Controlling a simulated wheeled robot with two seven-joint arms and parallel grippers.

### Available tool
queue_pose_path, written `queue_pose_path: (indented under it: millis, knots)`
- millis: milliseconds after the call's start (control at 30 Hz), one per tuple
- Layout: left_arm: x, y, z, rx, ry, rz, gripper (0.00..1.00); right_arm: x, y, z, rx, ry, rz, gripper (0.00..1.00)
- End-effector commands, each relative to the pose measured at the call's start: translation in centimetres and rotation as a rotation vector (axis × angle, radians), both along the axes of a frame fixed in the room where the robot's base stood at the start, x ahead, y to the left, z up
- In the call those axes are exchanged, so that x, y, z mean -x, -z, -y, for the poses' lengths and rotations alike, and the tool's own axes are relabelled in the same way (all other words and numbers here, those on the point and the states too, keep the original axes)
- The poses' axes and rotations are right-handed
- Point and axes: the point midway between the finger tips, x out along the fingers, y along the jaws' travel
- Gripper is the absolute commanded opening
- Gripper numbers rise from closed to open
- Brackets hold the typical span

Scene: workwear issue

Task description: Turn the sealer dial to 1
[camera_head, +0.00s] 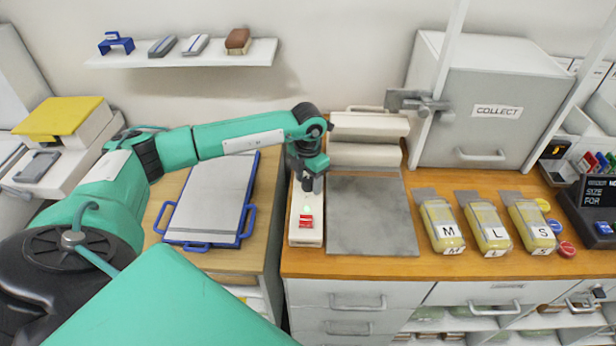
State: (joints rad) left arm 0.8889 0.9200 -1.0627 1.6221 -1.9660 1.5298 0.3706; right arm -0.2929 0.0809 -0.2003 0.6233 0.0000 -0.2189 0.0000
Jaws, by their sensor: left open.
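The sealer (368,155) stands on the wooden counter, with pale bars at the back and a grey plate in front. A narrow white control panel (303,238) lies along the plate's left side, with a small green light and a red item on it. My left gripper (312,188) points down over the far part of this panel. It is open, with nothing seen between its fingers. I cannot make out the dial; the gripper covers that part of the panel. Whether the fingers touch anything there is unclear. My right gripper is not in view.
A blue-framed board (208,200) lies left of the panel. Yellow packs marked M (441,226), L (488,228) and S (532,226) lie to the right. A grey COLLECT box (490,100) stands behind them. A wall shelf (180,54) is at back left.

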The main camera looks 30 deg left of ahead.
Motion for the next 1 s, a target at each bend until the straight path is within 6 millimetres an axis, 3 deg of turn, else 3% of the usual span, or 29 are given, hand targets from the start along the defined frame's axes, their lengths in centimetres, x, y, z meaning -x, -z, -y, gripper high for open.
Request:
queue_pose_path:
  millis: [200,433,467,767,1000]
  knots:
    - [0.0,0.1,0.0,0.000,0.000,0.000,0.54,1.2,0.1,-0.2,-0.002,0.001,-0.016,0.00]
    - [0.0,0.0,0.0,0.000,0.000,0.000,0.11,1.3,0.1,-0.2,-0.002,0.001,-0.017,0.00]
    - [0.0,0.0,0.0,0.000,0.000,0.000,0.09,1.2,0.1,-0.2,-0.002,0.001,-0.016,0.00]
    - [0.0,0.1,0.0,0.000,-0.038,0.000,0.10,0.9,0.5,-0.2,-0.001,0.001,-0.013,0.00]
    - [0.0,0.3,0.0,0.000,-0.176,0.001,0.10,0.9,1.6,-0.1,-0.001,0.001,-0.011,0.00]
